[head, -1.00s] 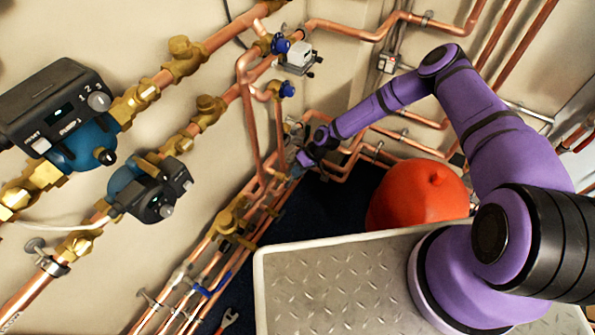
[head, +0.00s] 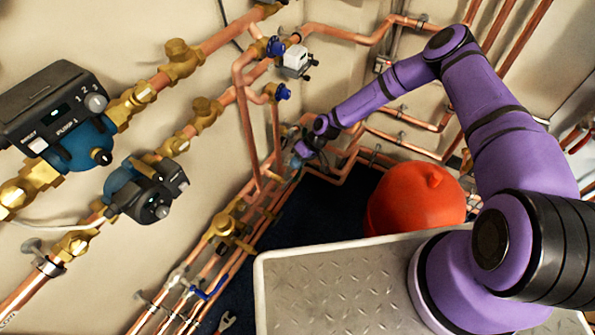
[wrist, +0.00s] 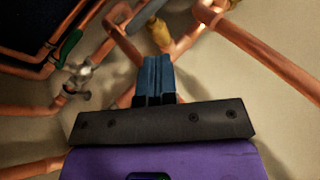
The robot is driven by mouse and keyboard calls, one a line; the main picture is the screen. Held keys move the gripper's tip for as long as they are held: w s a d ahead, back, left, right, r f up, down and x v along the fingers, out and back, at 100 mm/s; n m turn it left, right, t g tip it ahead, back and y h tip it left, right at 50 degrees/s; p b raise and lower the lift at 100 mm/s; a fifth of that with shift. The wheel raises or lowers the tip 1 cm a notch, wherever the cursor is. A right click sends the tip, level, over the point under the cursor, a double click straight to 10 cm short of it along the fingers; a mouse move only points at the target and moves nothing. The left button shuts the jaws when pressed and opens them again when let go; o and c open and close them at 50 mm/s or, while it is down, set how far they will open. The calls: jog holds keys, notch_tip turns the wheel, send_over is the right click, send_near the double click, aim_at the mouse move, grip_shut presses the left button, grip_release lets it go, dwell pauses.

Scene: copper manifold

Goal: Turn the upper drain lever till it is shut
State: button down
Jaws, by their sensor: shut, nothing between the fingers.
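My gripper (head: 301,150) is at the far pipes by the wall corner in the head view. Its blue fingers are together in the wrist view (wrist: 157,66), with nothing seen between them. Just beyond the fingertips is a brass fitting (wrist: 161,35) with a grey bar (wrist: 146,14) beside it, possibly a lever; contact cannot be told. A green-handled valve (wrist: 70,46) sits on a copper pipe to the left. I cannot tell for sure which part is the upper drain lever. In the head view my gripper and wrist cover much of that spot.
Copper pipes (head: 352,36) run around the gripper along the wall. Two pumps (head: 60,115) and blue-capped valves (head: 276,46) are on the left wall. A blue lever (head: 210,291) is on the lower pipes.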

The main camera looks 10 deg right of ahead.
jog(key=w+d+r, duration=0.4)
jog(key=d, duration=0.3)
jog(key=shift+d, duration=0.25)
jog(key=shift+r, duration=0.1)
jog(key=d+r+h, duration=0.2)
jog(key=d+r, duration=0.2)
jog(key=r, duration=0.7)
jog(key=d+r+h, duration=0.3)
jog(key=r, duration=0.8)
jog(key=s+d+r+m+t+h, duration=0.1)
jog(key=s+d+r, duration=0.15)
jog(key=r, duration=0.75)
jog(key=s+d+r+t+h, duration=0.15)
jog(key=s+r, duration=0.25)
jog(key=r, duration=0.7)
jog(key=s+d+r+m+t, duration=0.2)
jog(key=s+r+m, duration=0.1)
jog(key=s+r, duration=1.15)
jog(key=s+d+r+m+t, duration=0.1)
jog(key=s+r, duration=0.1)
jog(key=s, duration=0.5)
jog(key=s+r+m+t, duration=0.1)
jog(key=s+r, duration=0.1)
jog(key=s, duration=0.6)
jog(key=shift+s+d+m, duration=0.3)
jog(key=shift+d+m, duration=0.1)
